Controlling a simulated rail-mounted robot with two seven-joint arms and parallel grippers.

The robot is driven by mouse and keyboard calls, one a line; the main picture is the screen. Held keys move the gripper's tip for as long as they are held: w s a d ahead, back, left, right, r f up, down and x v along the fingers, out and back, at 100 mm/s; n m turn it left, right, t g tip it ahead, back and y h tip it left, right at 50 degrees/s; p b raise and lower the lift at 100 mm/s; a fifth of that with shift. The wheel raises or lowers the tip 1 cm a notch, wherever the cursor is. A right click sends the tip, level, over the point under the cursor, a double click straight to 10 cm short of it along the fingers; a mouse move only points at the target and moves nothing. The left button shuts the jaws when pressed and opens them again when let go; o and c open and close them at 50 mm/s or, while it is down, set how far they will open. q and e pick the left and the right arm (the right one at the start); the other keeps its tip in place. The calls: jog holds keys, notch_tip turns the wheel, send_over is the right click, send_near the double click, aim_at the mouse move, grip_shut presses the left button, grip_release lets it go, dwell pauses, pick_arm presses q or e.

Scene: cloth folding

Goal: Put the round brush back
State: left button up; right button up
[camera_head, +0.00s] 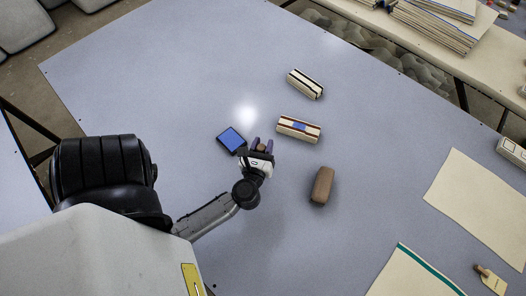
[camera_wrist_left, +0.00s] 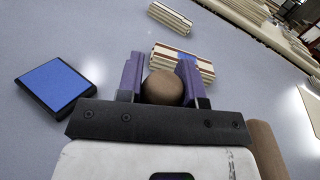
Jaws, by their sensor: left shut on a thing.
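My left gripper (camera_head: 263,143) is over the middle of the table, its purple fingers shut on a small brown round-topped thing, which looks like the round brush (camera_head: 262,148). In the left wrist view the brush (camera_wrist_left: 167,87) shows as a smooth brown ball-like top between the two fingers (camera_wrist_left: 160,78). Its lower part is hidden, so I cannot tell whether it touches the table. My right gripper is not in view.
A blue pad in a dark frame (camera_head: 231,138) lies just left of the gripper. Striped blocks (camera_head: 305,84) (camera_head: 298,129) lie behind and right. A brown rounded block (camera_head: 322,185) is at the front right. Cream sheets (camera_head: 480,200) lie far right. The table's left part is clear.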

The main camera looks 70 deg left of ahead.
pick_arm(q)
jog(key=shift+f+b, duration=0.7)
jog(key=shift+f, duration=1.25)
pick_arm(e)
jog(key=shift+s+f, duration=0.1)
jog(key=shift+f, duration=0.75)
pick_arm(q)
jog(key=shift+d, duration=0.1)
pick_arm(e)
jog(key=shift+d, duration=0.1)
pick_arm(q)
jog(key=shift+s+f, duration=0.1)
jog(key=shift+f, duration=0.05)
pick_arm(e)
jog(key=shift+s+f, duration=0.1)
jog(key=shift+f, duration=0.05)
pick_arm(q)
jog(key=o, duration=0.9)
